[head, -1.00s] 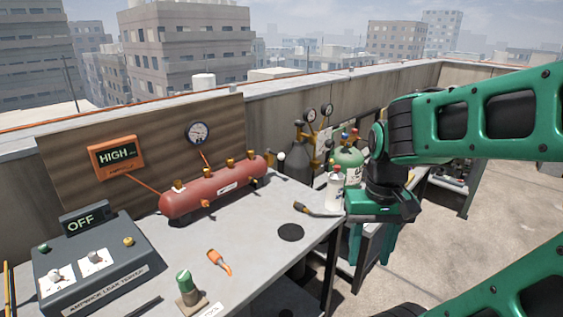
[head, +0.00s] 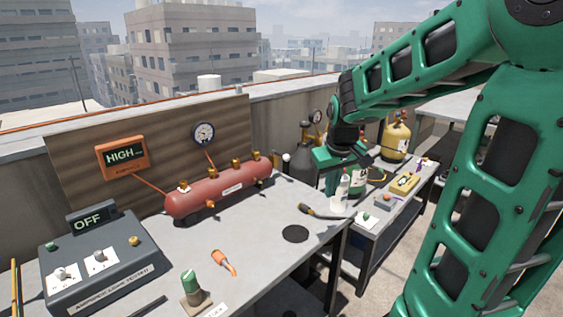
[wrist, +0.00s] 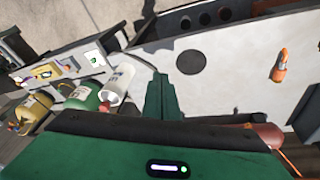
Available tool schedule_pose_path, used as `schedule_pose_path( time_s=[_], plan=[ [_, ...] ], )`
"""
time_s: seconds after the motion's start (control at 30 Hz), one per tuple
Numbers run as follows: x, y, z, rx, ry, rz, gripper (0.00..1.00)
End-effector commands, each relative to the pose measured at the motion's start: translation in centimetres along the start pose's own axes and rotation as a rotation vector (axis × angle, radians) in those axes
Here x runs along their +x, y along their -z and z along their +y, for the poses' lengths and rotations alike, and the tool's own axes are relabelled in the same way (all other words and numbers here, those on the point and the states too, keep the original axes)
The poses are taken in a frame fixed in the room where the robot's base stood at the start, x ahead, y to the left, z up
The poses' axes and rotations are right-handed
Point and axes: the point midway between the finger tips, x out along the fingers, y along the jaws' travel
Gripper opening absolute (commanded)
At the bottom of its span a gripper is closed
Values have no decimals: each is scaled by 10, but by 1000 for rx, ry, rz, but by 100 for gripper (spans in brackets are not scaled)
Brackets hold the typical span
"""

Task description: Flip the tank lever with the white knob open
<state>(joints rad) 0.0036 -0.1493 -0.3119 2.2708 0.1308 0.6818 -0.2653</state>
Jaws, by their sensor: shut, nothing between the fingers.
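A small white knob (head: 286,157) shows beside the dark grey tank (head: 302,168) behind the far end of the bench. I take it for the lever's knob; the lever itself is too small to make out. My gripper (head: 330,184) is shut and empty, pointing down to the right of the knob and dark tank, apart from the knob. It partly hides the green tank (head: 358,183). In the wrist view the shut fingers (wrist: 162,92) are over the bench edge, and the green tank (wrist: 82,98) lies to their left. The knob is not visible there.
A white bottle (head: 342,190) and a dark-handled tool (head: 318,211) are close to my gripper. A red manifold (head: 220,190) stands on the bench (head: 265,270). A yellow tank (head: 396,138) and a side table (head: 378,222) are to the right.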

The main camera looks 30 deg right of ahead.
Motion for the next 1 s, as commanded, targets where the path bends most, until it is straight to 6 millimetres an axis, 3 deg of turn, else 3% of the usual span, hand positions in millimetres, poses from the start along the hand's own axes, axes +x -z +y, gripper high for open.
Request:
schedule_pose_path(
  time_s=[0.03,0.3,0.5,0.7,1.0],
  plan=[
    [7,23,-4,-42,-10,26,0],
    [34,139,-27,-265,-81,193,0],
    [49,203,-52,-402,-130,292,0],
    [56,232,-66,-471,-156,342,0],
    [56,237,-68,-481,-160,352,0]
  ],
)
